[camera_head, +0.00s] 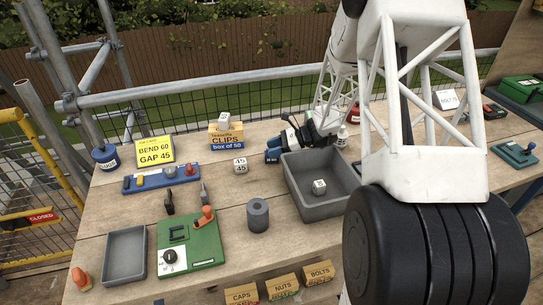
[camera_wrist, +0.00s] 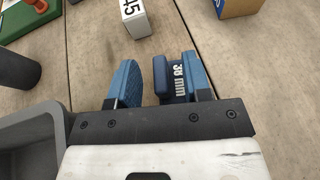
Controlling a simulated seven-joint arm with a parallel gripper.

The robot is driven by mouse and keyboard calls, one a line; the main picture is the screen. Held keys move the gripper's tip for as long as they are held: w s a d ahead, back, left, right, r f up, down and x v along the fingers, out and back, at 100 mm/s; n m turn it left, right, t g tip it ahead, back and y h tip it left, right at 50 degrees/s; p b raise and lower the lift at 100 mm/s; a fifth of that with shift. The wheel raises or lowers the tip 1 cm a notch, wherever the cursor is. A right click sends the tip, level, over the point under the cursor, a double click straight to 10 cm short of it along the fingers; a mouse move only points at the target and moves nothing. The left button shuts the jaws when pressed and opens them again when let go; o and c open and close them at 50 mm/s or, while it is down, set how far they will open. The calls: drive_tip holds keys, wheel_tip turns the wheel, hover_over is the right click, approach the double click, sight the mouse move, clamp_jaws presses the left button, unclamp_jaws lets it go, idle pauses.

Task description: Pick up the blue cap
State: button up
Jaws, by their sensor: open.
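A dark blue block-like piece marked "38 mm", which looks like the blue cap (camera_wrist: 163,80), stands on the wooden bench. In the wrist view it is between the two blue fingers of my gripper (camera_wrist: 160,75), close to the right finger, with a clear gap to the left finger. My gripper is open. In the head view my gripper (camera_head: 281,144) reaches down beside the grey bin, and the blue cap (camera_head: 272,156) shows at its fingertips, partly hidden by the fingers. I cannot tell whether the right finger touches it.
A deep grey bin (camera_head: 289,183) with a small white cube inside stands right beside my gripper. A white "45" block (camera_head: 240,166) and a box of clips (camera_head: 226,137) are nearby. A grey cylinder (camera_head: 258,215) stands in front. A blue lidded jar (camera_head: 105,157) is far left.

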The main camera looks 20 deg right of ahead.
clamp_jaws()
drive_tip(key=shift+r, duration=0.1)
idle(0.3)
wheel_tip(320, 180, up, 10)
idle(0.7)
idle(0.4)
